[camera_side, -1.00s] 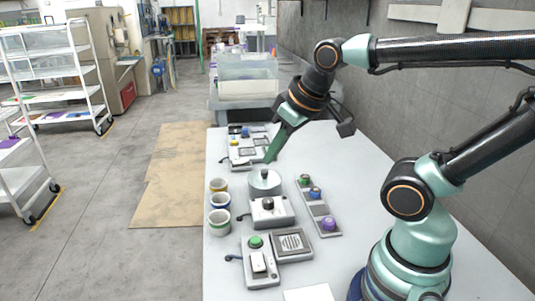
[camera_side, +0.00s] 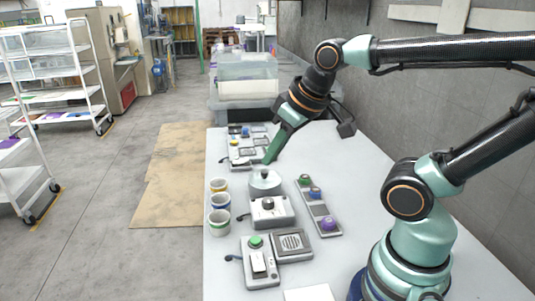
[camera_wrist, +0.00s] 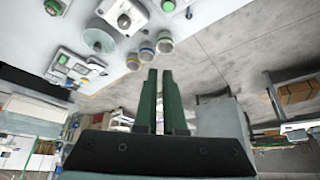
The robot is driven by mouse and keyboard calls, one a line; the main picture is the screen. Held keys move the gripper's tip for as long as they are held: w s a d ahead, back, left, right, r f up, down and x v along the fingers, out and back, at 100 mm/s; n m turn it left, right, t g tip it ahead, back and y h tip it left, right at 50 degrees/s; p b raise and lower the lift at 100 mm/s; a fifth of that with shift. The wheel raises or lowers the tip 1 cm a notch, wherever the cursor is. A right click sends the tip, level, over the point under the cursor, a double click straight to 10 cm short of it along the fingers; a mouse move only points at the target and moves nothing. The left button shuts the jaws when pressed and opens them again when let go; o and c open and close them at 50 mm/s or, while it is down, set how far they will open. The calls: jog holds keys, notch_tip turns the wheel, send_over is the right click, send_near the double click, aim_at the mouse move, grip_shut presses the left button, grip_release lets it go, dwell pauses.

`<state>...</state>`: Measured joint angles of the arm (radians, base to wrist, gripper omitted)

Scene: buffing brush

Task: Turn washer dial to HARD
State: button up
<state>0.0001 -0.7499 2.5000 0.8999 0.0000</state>
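A light grey box with a dark round knob (camera_side: 268,204), likely the washer dial, sits mid-table in the side view, just in front of a round grey metal disc (camera_side: 265,183). The same knob box shows upside down near the top of the wrist view (camera_wrist: 124,19), beside the disc (camera_wrist: 98,41). Any markings on the dial are too small to read. My gripper (camera_side: 268,160) is tilted down behind the disc, apart from the knob. In the wrist view its two green fingers (camera_wrist: 159,70) are parallel, with a narrow empty gap between them.
Three cups (camera_side: 219,203) stand left of the dial box. A button strip (camera_side: 318,208) lies to its right, and a green-button panel (camera_side: 258,262) in front. Another control panel (camera_side: 246,147) stands behind. The right side of the white table (camera_side: 350,180) is clear.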

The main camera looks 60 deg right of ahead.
jog(key=o, duration=0.5)
jog(key=shift+w+d, duration=0.1)
jog(key=o, duration=0.4)
jog(key=shift+w+d+f, duration=0.1)
jog(key=shift+w+d, duration=0.05)
jog(key=shift+w, duration=0.05)
jog(key=shift+c, duration=0.2)
jog(key=n+g, duration=0.4)
jog(key=g, duration=0.2)
send_over(268, 199)
notch_tip(268, 199, down, 8)
notch_tip(268, 199, down, 12)
grip_shut()
